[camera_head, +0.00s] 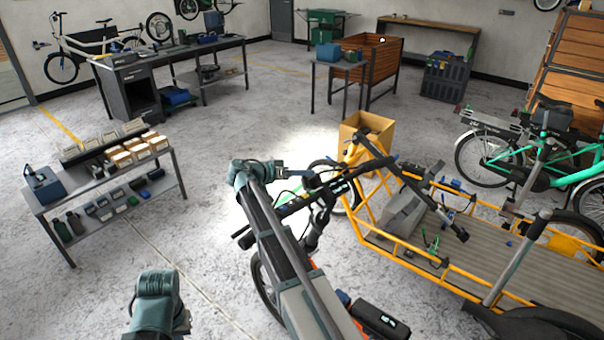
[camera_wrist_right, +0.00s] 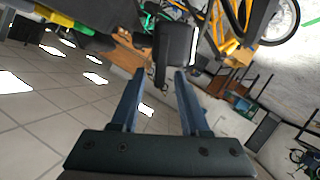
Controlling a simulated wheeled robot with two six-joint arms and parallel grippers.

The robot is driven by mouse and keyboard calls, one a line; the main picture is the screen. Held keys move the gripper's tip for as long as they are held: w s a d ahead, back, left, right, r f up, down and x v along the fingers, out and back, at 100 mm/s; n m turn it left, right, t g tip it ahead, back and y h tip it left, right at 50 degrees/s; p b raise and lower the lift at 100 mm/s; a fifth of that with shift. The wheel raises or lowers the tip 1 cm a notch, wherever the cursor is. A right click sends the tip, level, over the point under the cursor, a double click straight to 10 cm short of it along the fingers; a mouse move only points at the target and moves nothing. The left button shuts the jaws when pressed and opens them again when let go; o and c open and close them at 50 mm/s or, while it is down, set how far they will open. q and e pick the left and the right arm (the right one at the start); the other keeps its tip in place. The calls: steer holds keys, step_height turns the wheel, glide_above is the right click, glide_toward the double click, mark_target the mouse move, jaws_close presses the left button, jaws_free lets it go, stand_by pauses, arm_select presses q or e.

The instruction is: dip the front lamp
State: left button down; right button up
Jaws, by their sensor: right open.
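The front lamp (camera_wrist_right: 177,44) shows in the right wrist view as a dark rounded housing near the fingertips, slightly right of the middle between them. My right gripper (camera_wrist_right: 159,74) is open with nothing between its fingers; the lamp is just beyond the tips, and I cannot tell whether they touch. In the head view my right gripper (camera_head: 298,173) is by the front of the handlebar (camera_head: 288,206); I cannot make out the lamp there. A bright patch of light lies on the floor ahead. Only a joint of my left arm shows at the lower left; its gripper is not visible.
A yellow cargo bike (camera_head: 440,240) with a slatted bed stands at the right, beside a green bike (camera_head: 560,178). A cardboard box (camera_head: 352,132) sits ahead. A low shelf table (camera_head: 165,172) with small boxes stands at the left. The floor between is open.

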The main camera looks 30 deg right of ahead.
arm_select(q)
step_height(320, 180, up, 5)
steer(key=p, duration=0.4)
steer(key=shift+f+p, duration=0.1)
steer(key=shift+p, duration=0.25)
arm_select(e)
steer(key=w+v, duration=0.1)
steer(key=v, duration=1.2)
steer(key=shift+s+a+r, duration=0.2)
steer(key=shift+s+a, duration=0.15)
steer(key=shift+s, duration=0.15)
